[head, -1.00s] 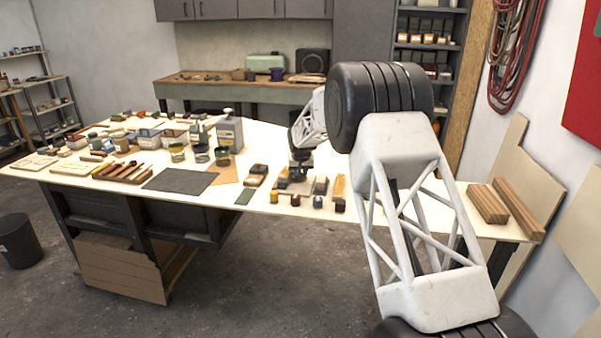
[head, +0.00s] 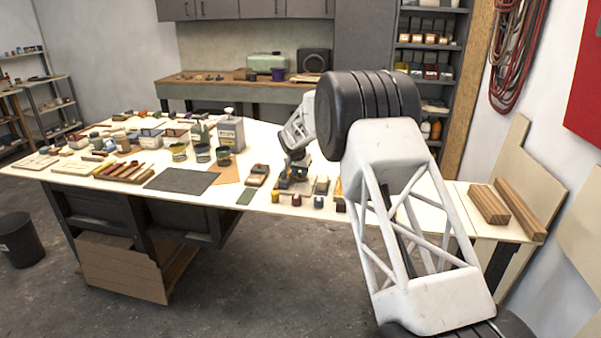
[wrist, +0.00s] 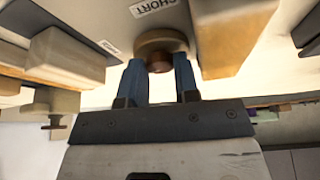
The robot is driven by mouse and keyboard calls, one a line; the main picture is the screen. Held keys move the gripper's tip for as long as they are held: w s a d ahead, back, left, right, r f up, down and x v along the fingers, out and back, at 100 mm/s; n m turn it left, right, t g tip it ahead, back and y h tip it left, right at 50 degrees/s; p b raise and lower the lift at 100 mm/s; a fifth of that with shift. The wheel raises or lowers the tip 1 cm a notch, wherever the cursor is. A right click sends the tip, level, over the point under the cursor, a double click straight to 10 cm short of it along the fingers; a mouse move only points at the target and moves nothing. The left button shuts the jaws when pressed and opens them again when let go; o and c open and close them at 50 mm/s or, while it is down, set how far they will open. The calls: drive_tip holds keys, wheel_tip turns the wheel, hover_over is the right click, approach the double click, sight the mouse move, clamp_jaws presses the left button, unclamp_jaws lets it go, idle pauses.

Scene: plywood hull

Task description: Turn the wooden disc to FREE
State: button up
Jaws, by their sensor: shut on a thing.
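In the wrist view, the wooden disc (wrist: 160,41) is a tan round piece with a darker brown round part at its near side. My gripper (wrist: 160,68) has its two blue fingers on either side of it and is shut on it. A label (wrist: 152,7) reading "SHORT" is above the disc. A smaller label (wrist: 110,47) to the left cannot be read. No mark reading FREE can be made out. In the head view, my gripper (head: 292,178) is low over the white table, partly hidden, and the disc cannot be made out there.
In the wrist view, wooden blocks stand close on the left (wrist: 66,57) and right (wrist: 230,35) of the disc. In the head view, the white table (head: 225,200) holds several small blocks, a metal can (head: 230,134) and a dark mat (head: 182,180). Wood strips (head: 488,204) lie at the right.

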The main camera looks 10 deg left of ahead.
idle(0.3)
drive_tip(key=o, duration=0.9)
drive_tip(key=shift+f+n+y, duration=0.1)
drive_tip(key=shift+n+y, duration=0.2)
drive_tip(key=shift+n, duration=0.4)
drive_tip(key=shift+d+n+y, duration=0.15)
drive_tip(key=shift+n+y, duration=0.45)
drive_tip(key=shift+n, duration=0.9)
drive_tip(key=shift+w+d+n+g+y, duration=0.1)
drive_tip(key=shift+n+g+y, duration=0.25)
drive_tip(key=shift+n, duration=0.8)
drive_tip(key=shift+d+n+g+y, duration=0.15)
drive_tip(key=shift+n+y, duration=0.3)
drive_tip(key=shift+n, duration=0.7)
drive_tip(key=shift+w+n+g+y, duration=0.1)
drive_tip(key=shift+n+g+y, duration=0.25)
drive_tip(key=shift+n, duration=0.85)
drive_tip(key=shift+n+g+y, duration=0.25)
drive_tip(key=shift+n+y, duration=0.1)
drive_tip(key=shift+n, duration=0.85)
drive_tip(key=shift+w+d+n+g, duration=0.1)
drive_tip(key=shift+n+g, duration=0.5)
drive_tip(key=shift+n, duration=1)
